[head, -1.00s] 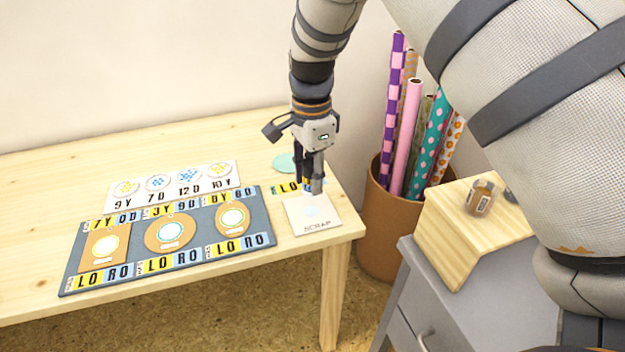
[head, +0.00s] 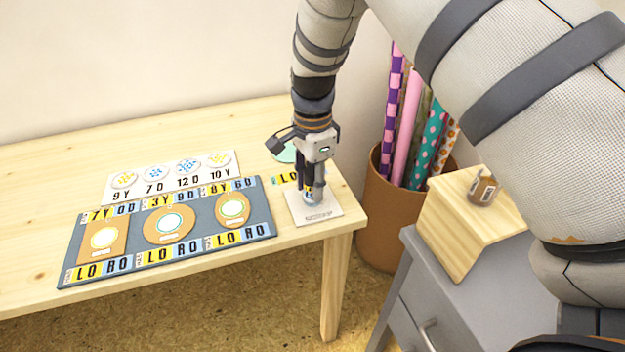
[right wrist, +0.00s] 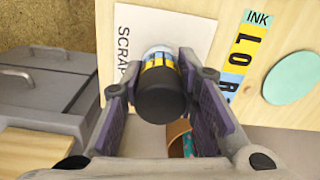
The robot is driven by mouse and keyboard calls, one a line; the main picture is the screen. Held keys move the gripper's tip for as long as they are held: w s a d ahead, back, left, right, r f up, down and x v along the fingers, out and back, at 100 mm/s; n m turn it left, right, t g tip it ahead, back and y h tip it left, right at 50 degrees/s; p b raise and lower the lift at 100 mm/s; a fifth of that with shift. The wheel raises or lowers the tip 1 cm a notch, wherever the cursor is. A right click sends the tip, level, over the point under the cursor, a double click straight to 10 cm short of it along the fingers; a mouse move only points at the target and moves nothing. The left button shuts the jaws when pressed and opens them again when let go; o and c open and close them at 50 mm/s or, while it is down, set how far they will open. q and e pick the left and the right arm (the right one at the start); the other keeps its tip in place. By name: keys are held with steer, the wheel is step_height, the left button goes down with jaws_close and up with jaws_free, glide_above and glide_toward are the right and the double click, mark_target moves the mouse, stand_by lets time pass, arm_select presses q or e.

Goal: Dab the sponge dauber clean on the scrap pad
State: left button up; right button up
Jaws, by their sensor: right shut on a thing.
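The white scrap pad (head: 322,214) lies flat near the table's right front corner. It also shows in the right wrist view (right wrist: 140,28), with its lettering at the left. My right gripper (head: 312,190) is low over the pad and shut on the sponge dauber (right wrist: 162,90), which has a dark end and a yellow and blue band. In the right wrist view the dauber stands between the two fingers, its far pale end over the pad. In the head view its lower end (head: 309,198) appears at the pad; I cannot tell whether they touch. My left gripper is out of view.
A grey board (head: 120,221) with three tags lies left of the pad. A white card (head: 139,196) with dotted circles lies behind it. A green disc (right wrist: 291,78) and an ink strip lie behind the pad. A brown bin (head: 376,232) with rolls stands beyond the table's right edge.

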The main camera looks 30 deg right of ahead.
mark_target(313, 170)
steer(key=shift+f, duration=0.65)
stand_by(0.8)
steer(key=shift+r, duration=0.65)
steer(key=shift+r+p, duration=0.35)
steer(key=shift+r, duration=1.9)
